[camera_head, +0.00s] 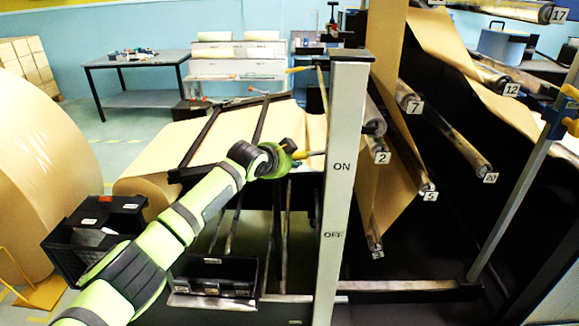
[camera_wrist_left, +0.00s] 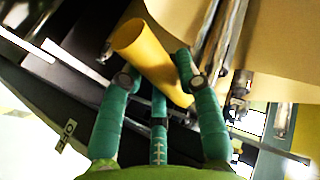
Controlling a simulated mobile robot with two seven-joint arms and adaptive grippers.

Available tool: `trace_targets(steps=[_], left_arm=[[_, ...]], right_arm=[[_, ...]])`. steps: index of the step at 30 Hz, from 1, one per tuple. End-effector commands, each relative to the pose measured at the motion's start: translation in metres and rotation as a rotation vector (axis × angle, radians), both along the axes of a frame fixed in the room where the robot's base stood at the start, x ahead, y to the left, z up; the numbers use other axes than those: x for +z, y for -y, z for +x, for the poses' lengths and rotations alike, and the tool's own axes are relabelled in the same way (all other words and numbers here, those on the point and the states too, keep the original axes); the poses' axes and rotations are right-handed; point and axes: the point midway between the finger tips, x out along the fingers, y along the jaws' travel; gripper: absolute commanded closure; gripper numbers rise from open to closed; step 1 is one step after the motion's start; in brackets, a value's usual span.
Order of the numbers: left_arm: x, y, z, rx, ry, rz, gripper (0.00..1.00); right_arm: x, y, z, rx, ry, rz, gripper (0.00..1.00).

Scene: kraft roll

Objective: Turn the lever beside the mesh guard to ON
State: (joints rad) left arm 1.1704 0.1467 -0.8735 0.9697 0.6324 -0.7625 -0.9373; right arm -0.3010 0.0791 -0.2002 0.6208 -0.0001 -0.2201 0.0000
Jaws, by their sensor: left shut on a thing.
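The lever's yellow handle (camera_head: 313,154) shows beside the pale upright post (camera_head: 337,200), level with the black ON label (camera_head: 342,167) and above the OFF label (camera_head: 334,235). My left gripper (camera_head: 288,154) reaches it from the left. In the left wrist view the green fingers (camera_wrist_left: 160,62) are closed around the thick yellow handle (camera_wrist_left: 143,50), which lies slanted between them. The lever's pivot is hidden. I cannot make out a mesh guard clearly. My right gripper is in neither view.
Numbered rollers (camera_head: 415,105) and brown paper webs stand right of the post. A large kraft roll (camera_head: 35,165) is at the left. A black bin (camera_head: 215,275) sits below my left arm. Another yellow-ended bar (camera_head: 300,69) is near the post's top.

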Motion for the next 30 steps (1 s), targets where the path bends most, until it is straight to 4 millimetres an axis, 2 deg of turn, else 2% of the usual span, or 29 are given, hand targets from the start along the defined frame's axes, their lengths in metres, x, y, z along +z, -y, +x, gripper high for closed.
trace_targets(steps=[1,9,28,29,30], left_arm=[[0.013,-0.001,0.001,0.0,0.004,0.034,1.0],[0.025,-0.003,0.001,0.0,0.005,0.157,1.0],[0.029,-0.003,0.001,-0.001,0.011,0.207,1.0],[0.029,-0.003,0.001,-0.001,0.012,0.207,0.59],[0.029,-0.003,0.001,0.0,0.012,0.206,0.43]], right_arm=[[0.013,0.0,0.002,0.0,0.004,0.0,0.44],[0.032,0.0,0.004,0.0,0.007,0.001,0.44],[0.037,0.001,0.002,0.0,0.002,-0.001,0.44],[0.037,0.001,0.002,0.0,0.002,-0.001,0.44],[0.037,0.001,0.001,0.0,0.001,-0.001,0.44]])
